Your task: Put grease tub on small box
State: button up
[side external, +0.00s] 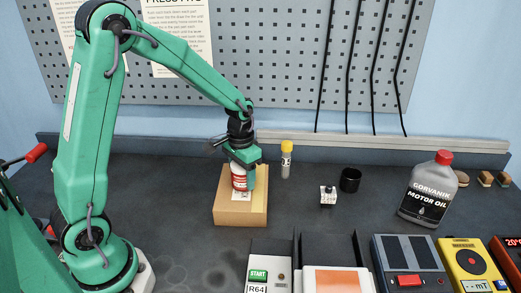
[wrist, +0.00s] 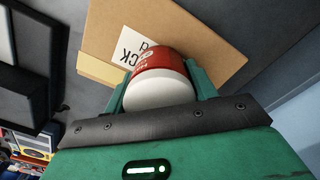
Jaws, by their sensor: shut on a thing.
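The grease tub, red with a white end, (side external: 239,179) is between the fingers of my gripper (side external: 243,177), at the small box. It also shows in the wrist view (wrist: 160,82), with a green finger on each side of it. My gripper (wrist: 160,90) is shut on the tub. The small box (side external: 240,213) is brown cardboard with a white label and stands on the bench; in the wrist view its top (wrist: 205,35) lies beyond the tub. The tub is over the box top, but I cannot tell whether its base touches it.
A yellow-capped tube (side external: 286,160), a small white block (side external: 328,196) and a black cup (side external: 350,180) stand right of the box. A motor oil bottle (side external: 428,190) is farther right. Several devices line the front edge. The bench left of the box is clear.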

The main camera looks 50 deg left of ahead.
jog(key=shift+f, duration=0.1)
jog(key=o, duration=1.2)
jog(key=shift+c, duration=0.2)
notch_tip(320, 180, up, 12)
jog(key=shift+r, duration=0.15)
